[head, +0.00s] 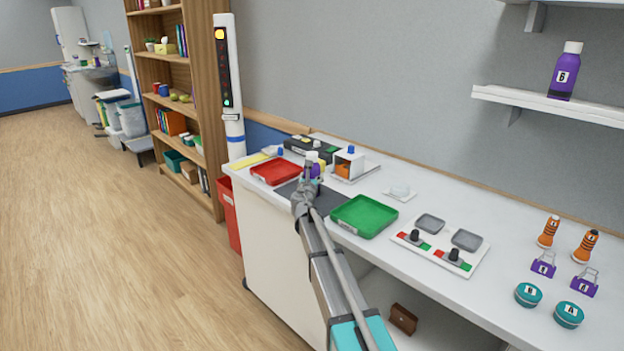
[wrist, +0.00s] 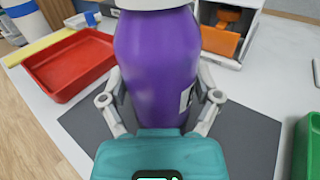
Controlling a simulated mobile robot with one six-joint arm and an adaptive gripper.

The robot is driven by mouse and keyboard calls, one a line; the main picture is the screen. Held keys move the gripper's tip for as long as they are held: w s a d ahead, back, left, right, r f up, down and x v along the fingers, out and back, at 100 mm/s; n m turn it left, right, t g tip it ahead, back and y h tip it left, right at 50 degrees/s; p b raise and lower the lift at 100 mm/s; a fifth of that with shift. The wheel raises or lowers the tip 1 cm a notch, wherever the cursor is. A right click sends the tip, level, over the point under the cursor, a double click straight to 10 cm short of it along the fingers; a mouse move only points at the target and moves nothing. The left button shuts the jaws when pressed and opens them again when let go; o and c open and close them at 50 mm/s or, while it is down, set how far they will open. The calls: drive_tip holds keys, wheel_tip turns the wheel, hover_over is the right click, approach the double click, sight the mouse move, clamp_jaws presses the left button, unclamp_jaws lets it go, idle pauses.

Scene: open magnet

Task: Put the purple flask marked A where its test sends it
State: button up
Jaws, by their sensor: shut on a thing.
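My gripper (head: 309,184) is shut on a purple flask (wrist: 157,70) with a white cap, its fingers on both sides of the body. The flask is upright over the dark grey mat (wrist: 250,140); I cannot tell whether it touches it. In the head view the held flask (head: 316,170) is partly hidden by my gripper. Only the edge of its white label shows, so its letter cannot be read. A red tray (head: 274,172) is left of the mat and a green tray (head: 365,216) is right of it. Another purple flask, marked B (head: 562,85), stands on the wall shelf.
Behind the mat are a black device (head: 310,150) and a white box with an orange part (head: 349,164). A panel (head: 440,250) with two grey pads and knobs lies right of the green tray. Orange bottles, purple clips and teal tins occupy the counter's right end.

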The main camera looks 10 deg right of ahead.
drive_tip(key=shift+f, duration=0.1)
drive_tip(key=o, duration=1.1)
drive_tip(key=v, duration=1.2)
